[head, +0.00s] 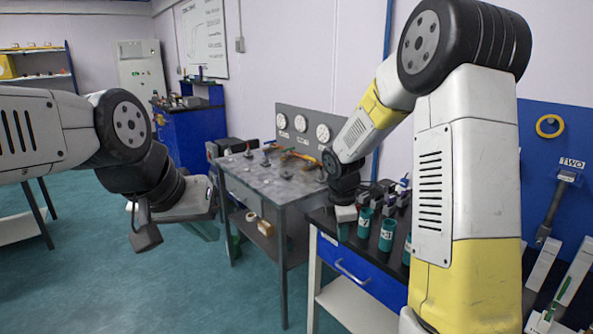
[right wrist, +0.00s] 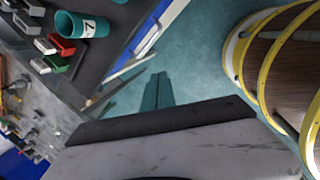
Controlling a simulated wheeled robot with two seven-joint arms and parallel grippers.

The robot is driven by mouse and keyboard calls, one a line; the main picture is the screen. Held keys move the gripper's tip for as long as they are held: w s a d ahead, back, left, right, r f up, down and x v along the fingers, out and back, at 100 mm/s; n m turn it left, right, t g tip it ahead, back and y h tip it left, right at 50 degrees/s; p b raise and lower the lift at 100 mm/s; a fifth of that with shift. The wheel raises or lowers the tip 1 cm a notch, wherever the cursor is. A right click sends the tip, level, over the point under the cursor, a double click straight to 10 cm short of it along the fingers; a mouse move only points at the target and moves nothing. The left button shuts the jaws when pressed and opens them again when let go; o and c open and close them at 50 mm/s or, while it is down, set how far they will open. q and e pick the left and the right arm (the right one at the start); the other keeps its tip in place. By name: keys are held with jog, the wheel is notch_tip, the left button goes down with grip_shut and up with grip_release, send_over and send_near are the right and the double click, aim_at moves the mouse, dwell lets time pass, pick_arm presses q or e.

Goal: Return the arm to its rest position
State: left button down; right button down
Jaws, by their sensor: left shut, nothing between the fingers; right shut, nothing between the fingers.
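My right arm bends over the bench from the right in the head view. Its gripper (head: 343,229) points down beside the front left corner of the black-topped bench, partly hidden by its own wrist. In the right wrist view the gripper's teal fingers (right wrist: 157,91) are together with nothing between them, over the floor beyond the bench edge. My left arm reaches in from the left. Its gripper (head: 207,230) hangs over open floor, shut and empty, left of the grey metal table.
Numbered teal cups (head: 365,223) stand on the black-topped bench (head: 328,222), close to my right gripper. A blue tool board (head: 549,92) stands at right. Floor at front left is clear.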

jog(key=s+d+r+m+t+y, duration=0.1)
jog(key=s+r+m+t+y, duration=0.1)
jog(key=s+r+m, duration=1.2)
jog(key=s, duration=0.3)
jog(key=s+r+m+t+y, duration=0.1)
jog(key=s+r+m, duration=0.3)
jog(key=s, duration=0.3)
jog(key=shift+a+t, duration=0.3)
jog(key=shift+a, duration=0.1)
jog(key=shift+s, duration=0.1)
